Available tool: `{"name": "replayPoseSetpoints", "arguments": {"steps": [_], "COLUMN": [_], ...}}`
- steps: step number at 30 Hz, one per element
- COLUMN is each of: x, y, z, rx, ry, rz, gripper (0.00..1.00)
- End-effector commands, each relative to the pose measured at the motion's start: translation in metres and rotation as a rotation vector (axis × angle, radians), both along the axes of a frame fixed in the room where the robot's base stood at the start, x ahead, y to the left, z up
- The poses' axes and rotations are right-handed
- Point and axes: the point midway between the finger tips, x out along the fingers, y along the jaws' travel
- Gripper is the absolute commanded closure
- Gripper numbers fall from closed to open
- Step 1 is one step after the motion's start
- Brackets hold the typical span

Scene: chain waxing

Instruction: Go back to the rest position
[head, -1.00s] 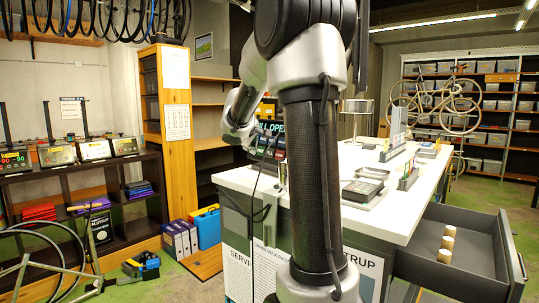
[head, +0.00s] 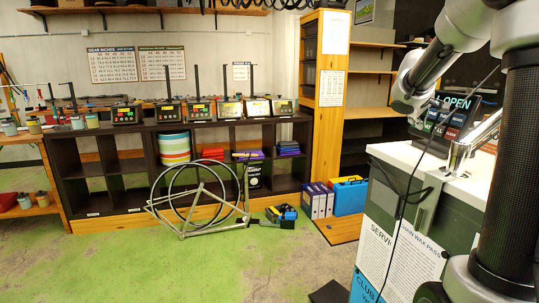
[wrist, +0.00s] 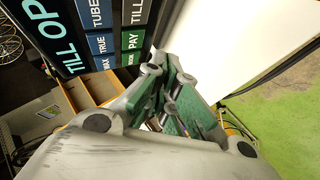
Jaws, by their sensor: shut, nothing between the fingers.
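My gripper (wrist: 172,92) shows in the wrist view with its green-and-grey fingers drawn together and nothing between them. It is beside the till screen (wrist: 95,25), which has large "TILL OPEN" lettering and blue and green keys. The white counter top (wrist: 215,40) lies beyond the fingers. In the head view my arm is at the right edge, its wrist near the till (head: 455,118). I cannot make out the fingertips clearly in the head view.
The white-topped counter (head: 400,155) stands at the right, with a shiny metal fitting (head: 468,150) on it. A dark shelf unit (head: 110,175) lines the wall. Green floor (head: 150,270) ahead is clear.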

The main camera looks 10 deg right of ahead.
Motion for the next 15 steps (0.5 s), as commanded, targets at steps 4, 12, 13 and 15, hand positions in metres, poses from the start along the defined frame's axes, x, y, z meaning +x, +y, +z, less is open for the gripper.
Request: {"name": "replayPoseSetpoints", "arguments": {"steps": [4,12,13,15], "x": [-0.061,-0.236,-0.251,-0.281], "y": [0.028,0.13,0.142,0.166], "z": [0.014,-0.037,-0.045,-0.062], "rx": [0.084,0.458,0.499,0.585], "ry": [-0.018,0.072,0.089,0.124], "rz": [-0.076,-0.174,-0.17,-0.156], "gripper": [1.0,1.0,1.0,1.0]}}
